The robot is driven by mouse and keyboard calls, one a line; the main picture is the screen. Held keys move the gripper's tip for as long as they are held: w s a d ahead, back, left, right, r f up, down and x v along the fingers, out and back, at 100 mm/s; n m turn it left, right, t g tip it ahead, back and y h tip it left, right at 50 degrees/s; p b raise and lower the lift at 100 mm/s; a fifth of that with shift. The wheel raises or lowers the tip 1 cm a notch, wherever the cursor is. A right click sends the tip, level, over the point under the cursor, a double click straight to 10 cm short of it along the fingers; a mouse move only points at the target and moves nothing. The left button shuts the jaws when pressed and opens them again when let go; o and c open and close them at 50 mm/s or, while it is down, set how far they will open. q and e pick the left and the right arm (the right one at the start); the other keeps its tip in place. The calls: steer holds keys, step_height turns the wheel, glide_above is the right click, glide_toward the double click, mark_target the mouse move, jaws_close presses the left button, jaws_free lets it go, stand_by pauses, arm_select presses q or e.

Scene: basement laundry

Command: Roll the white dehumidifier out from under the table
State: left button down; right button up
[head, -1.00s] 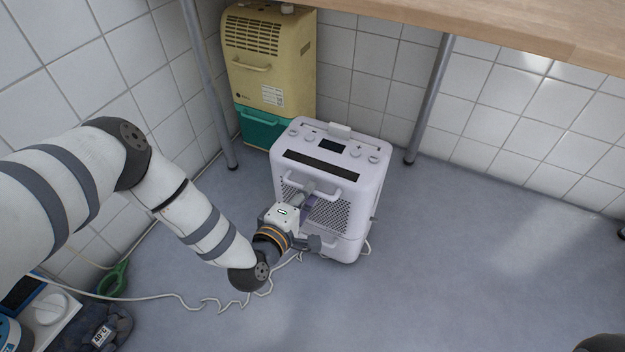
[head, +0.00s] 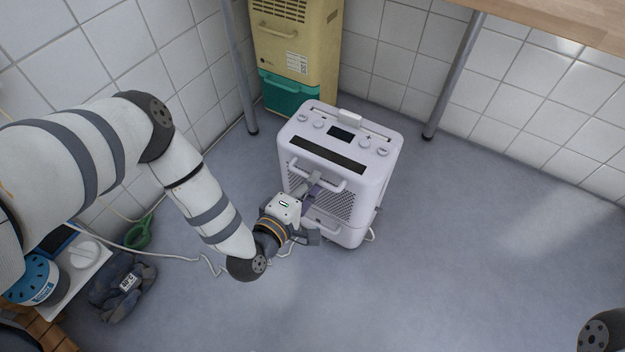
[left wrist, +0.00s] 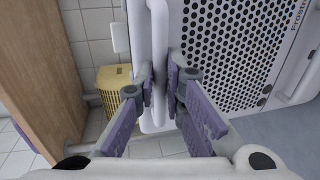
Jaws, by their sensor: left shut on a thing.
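The white dehumidifier (head: 376,185) stands upright on the floor, in front of the table legs. Its top panel has knobs and a dark display, and its front has a perforated grille. My left gripper (head: 311,187) is at its front, shut on the bar handle (head: 328,183). In the left wrist view, the fingers (left wrist: 166,88) sit on both sides of the white handle (left wrist: 159,50), beside the perforated grille (left wrist: 235,45). The wooden table (head: 560,24) is at the upper right. My right gripper is not in view; only a dark part of that arm shows at lower right.
A yellow unit with a teal tank (head: 292,93) stands behind, near the left table leg (head: 238,70). The right leg (head: 455,75) is behind the dehumidifier. A white cable (head: 180,257), green object (head: 139,234) and dark cloth bundle (head: 124,284) lie left. Floor at right is clear.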

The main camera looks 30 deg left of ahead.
arm_select(q)
steer(key=shift+a, duration=0.1)
steer(key=c, duration=1.7)
jaws_free()
steer(key=shift+o, duration=0.2)
steer(key=shift+s, duration=0.1)
steer(key=v, duration=1.2)
